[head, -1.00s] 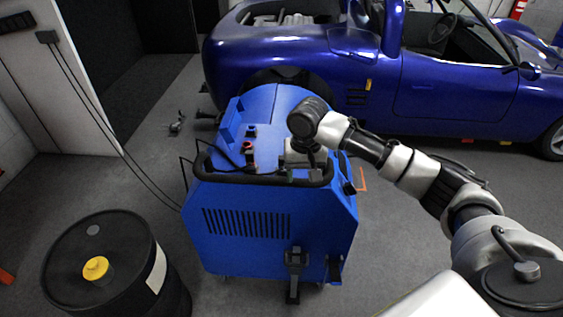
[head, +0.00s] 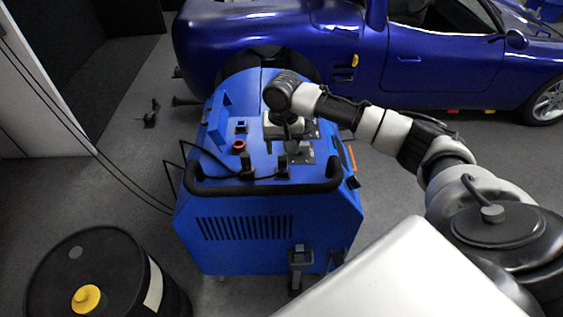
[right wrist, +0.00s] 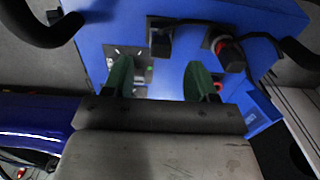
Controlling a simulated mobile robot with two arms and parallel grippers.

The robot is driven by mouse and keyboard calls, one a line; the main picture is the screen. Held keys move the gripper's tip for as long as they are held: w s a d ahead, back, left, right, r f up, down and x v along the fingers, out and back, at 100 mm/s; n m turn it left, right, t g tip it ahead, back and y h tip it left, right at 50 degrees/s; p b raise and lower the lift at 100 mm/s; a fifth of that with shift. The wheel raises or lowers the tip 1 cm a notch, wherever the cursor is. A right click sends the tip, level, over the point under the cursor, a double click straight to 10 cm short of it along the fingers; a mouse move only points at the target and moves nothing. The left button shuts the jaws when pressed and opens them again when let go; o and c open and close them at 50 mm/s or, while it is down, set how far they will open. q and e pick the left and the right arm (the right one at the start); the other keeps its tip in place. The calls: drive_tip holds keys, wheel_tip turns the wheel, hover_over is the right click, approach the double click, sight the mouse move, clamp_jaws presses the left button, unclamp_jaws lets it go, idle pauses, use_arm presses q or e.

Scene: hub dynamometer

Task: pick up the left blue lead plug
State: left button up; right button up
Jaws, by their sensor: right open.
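A dark lead plug (head: 247,172) stands at the left on top of the blue machine, near its front handle. A second dark plug (head: 283,166) stands to its right, with a black lead running between them. I cannot make out blue on either. My right gripper (head: 292,146) is over the machine top, pointing down, just behind the right plug. In the right wrist view my right gripper (right wrist: 160,74) has its green fingers apart with nothing between them. A black plug (right wrist: 160,40) shows just beyond the fingertips there. My left gripper is not in view.
The blue machine (head: 245,255) has a black handle bar (head: 265,187) along its front edge. A red ring (head: 239,146) sits behind the left plug. A black drum (head: 110,265) stands at the left. A blue car (head: 440,75) is behind.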

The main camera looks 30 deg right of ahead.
sight(282, 156)
drive_tip(key=shift+f, duration=0.4)
drive_tip(key=shift+w+f, duration=0.1)
drive_tip(key=shift+f, duration=0.2)
wheel_tip(282, 156, down, 4)
drive_tip(key=shift+f+p, duration=0.25)
drive_tip(key=shift+p, duration=0.05)
drive_tip(key=shift+w+f, duration=0.1)
drive_tip(key=shift+f, duration=0.2)
drive_tip(key=c, duration=0.3)
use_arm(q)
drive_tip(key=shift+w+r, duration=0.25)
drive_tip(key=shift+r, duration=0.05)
use_arm(e)
clamp_jaws()
